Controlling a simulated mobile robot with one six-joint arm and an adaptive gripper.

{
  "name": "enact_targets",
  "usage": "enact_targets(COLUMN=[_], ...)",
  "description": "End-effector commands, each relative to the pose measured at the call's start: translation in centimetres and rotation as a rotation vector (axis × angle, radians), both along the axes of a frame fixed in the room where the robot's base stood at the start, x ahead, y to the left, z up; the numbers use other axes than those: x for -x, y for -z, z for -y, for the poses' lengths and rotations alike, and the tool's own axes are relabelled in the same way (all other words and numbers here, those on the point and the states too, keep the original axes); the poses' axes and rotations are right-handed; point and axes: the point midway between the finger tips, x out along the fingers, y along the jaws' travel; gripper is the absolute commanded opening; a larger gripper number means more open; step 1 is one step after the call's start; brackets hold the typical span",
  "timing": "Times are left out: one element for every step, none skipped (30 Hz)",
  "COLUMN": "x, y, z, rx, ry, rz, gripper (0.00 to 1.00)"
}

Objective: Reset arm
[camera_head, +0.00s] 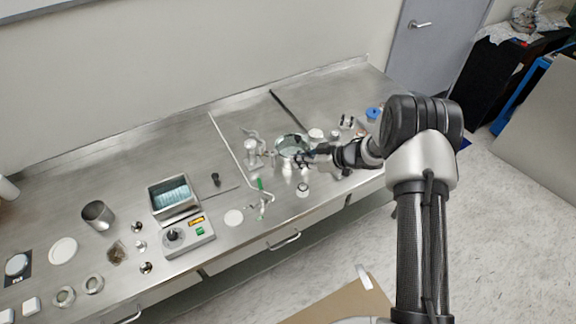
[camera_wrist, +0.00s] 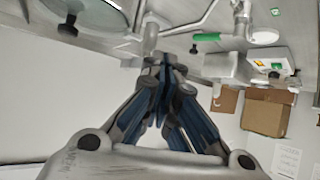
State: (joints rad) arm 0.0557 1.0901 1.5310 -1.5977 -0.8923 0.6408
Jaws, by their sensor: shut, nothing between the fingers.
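My arm (camera_head: 425,170) reaches in from the right in the head view and extends left over the steel bench. My gripper (camera_head: 303,158) is above the bench, next to a round glass dish (camera_head: 292,144) and some clear glassware. In the wrist view my gripper (camera_wrist: 166,66) is shut and empty, with its fingers together. Glass tubing and a valve with a green handle (camera_wrist: 206,37) are just beyond the fingertips. Whether the fingers touch any glassware I cannot tell.
On the steel bench (camera_head: 120,168) stand a bath with blue-green contents (camera_head: 172,196), a control box (camera_head: 188,237), a metal beaker (camera_head: 98,214) and several small jars. The glass valve assembly (camera_head: 262,197) is left of my gripper. Bare bench lies at the back left.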

Motion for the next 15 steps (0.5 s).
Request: enact_targets(x=[-0.09,-0.13,-0.17,-0.19,-0.2,-0.2,-0.2,-0.19,-0.19,-0.19,-0.19,-0.2,-0.2,-0.19,-0.19], y=[-0.24,-0.32,-0.38,-0.42,-0.44,-0.44,-0.44,-0.43,-0.43,-0.43,-0.42,-0.41,-0.41,-0.41,-0.41], z=[0.27,0.39,0.49,0.54,0.57,0.58,0.58,0.58,0.58,0.58,0.58,0.57,0.57,0.57,0.56], rx=[0.001,0.0,0.0,0.0,0.0,0.0,0.0,0.0,0.0,0.0,0.0,0.0,0.0,0.0,0.0], ry=[-0.001,-0.001,-0.001,-0.001,-0.001,-0.001,-0.001,-0.001,-0.001,-0.001,-0.001,-0.001,-0.001,-0.001,-0.001], rz=[0.002,0.001,0.001,0.0,0.0,0.0,0.0,0.0,0.0,0.0,0.0,0.0,0.0,0.0,0.0], gripper=[0.0,0.0,0.0,0.0,0.0,0.0,0.0,0.0,0.0,0.0,0.0,0.0,0.0,0.0,0.0])
